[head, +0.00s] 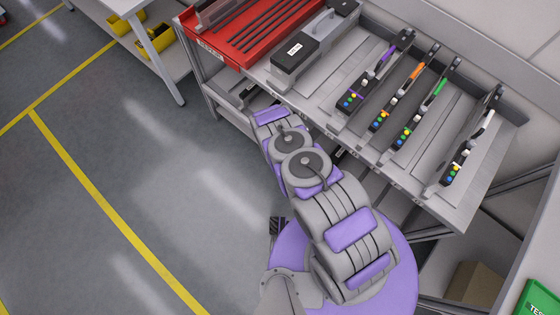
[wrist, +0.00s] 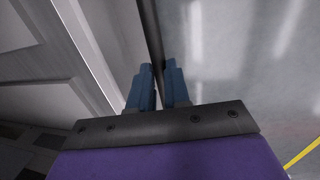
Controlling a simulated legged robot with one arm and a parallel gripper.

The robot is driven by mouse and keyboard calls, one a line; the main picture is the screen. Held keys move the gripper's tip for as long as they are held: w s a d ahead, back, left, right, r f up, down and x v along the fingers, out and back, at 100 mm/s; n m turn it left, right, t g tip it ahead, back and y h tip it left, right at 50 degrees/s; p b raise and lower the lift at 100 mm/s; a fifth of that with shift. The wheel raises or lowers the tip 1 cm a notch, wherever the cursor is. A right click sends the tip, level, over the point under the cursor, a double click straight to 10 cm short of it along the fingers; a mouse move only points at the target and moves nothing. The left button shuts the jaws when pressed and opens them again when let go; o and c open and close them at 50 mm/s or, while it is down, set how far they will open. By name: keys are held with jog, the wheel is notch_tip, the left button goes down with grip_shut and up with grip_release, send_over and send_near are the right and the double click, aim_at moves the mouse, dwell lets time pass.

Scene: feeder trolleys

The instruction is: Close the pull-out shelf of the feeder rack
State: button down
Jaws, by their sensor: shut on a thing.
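The feeder rack's grey top deck (head: 345,65) runs across the upper right of the head view and carries several feeders, such as the one with a purple strip (head: 375,75). Below its left part a lower shelf (head: 236,120) shows, partly hidden by my arm. I cannot tell how far the pull-out shelf is out. In the wrist view the blue fingers of my gripper (wrist: 158,85) are shut on a thin dark bar (wrist: 151,30) beside pale rack panels (wrist: 40,80). In the head view my arm hides the gripper and the bar.
A red tray (head: 215,45) and a grey box with a black lid (head: 294,54) sit on the rack's left end. A white table (head: 150,40) with yellow bins (head: 172,45) stands at upper left. A cardboard box (head: 477,284) is at lower right. The floor to the left is clear.

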jog(key=c, duration=1.1)
grip_release()
jog(key=shift+w+d, duration=0.3)
jog(key=shift+s, duration=0.1)
jog(key=shift+a+r, duration=0.1)
jog(key=shift+r, duration=0.25)
notch_tip(320, 180, up, 16)
jog(key=s+a+p, duration=0.2)
jog(key=p, duration=0.7)
jog(key=shift+s+r, duration=0.15)
jog(key=shift+s, duration=0.15)
jog(key=shift+a, duration=0.1)
